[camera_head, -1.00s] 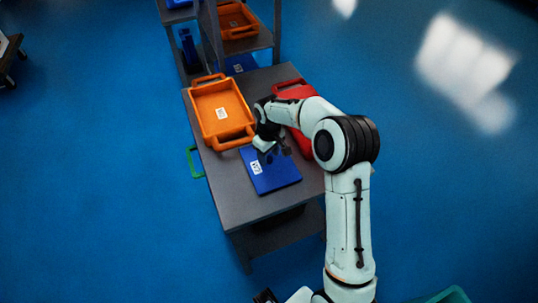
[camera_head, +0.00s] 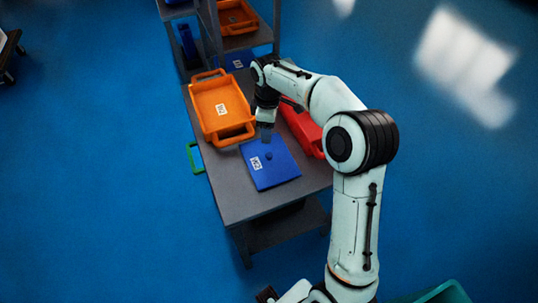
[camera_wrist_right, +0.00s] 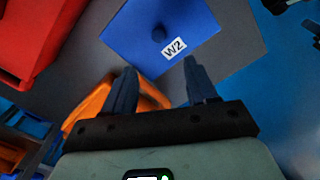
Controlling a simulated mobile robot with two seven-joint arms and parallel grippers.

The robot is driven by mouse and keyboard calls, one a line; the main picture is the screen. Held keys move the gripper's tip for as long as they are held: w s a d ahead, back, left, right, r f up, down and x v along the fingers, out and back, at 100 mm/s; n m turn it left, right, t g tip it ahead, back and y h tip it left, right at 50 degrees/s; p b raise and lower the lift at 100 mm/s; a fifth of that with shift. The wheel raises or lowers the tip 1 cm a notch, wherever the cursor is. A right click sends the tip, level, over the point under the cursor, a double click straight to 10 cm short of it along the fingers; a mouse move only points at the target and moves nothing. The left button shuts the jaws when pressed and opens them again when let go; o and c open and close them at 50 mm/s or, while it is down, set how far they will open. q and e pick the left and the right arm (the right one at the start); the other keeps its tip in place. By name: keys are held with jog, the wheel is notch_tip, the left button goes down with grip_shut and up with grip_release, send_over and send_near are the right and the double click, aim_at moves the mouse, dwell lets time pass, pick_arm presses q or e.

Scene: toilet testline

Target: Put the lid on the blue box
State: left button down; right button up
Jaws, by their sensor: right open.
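A flat blue lid (camera_head: 282,172) with a small round knob and a white label lies on the near part of the grey table. It also shows in the right wrist view (camera_wrist_right: 190,18), where its label reads W2. My right gripper (camera_head: 265,134) points down just beyond the lid's far edge, close to the orange tray. In the right wrist view my right gripper (camera_wrist_right: 158,72) has its fingers apart, with nothing between them, and the knob lies ahead of the fingertips. I cannot tell which blue item is the box.
An orange tray (camera_head: 198,97) stands on the table (camera_head: 245,208) left of my right gripper, and a red tray (camera_head: 309,132) stands right of it. A shelf behind holds another orange tray (camera_head: 236,20) and blue items (camera_head: 189,46). The table's near end is bare.

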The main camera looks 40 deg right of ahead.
jog(key=n, duration=0.6)
jog(key=n+b, duration=0.2)
jog(key=n, duration=0.3)
send_over(269, 154)
jog(key=f, duration=0.7)
jog(key=shift+s+a+f, duration=0.1)
jog(key=shift+a+f, duration=0.05)
jog(key=shift+a, duration=0.25)
jog(key=shift+d+f, duration=0.2)
jog(key=shift+f, duration=1.2)
jog(key=shift+d+f, duration=0.2)
jog(key=shift+f, duration=1.15)
pick_arm(q)
jog(key=shift+s+f, duration=0.3)
jog(key=shift+f, duration=0.2)
jog(key=shift+s+f, duration=0.25)
jog(key=shift+f, duration=0.25)
pick_arm(e)
jog(key=shift+c, duration=0.3)
grip_shut()
jog(key=shift+r, duration=0.15)
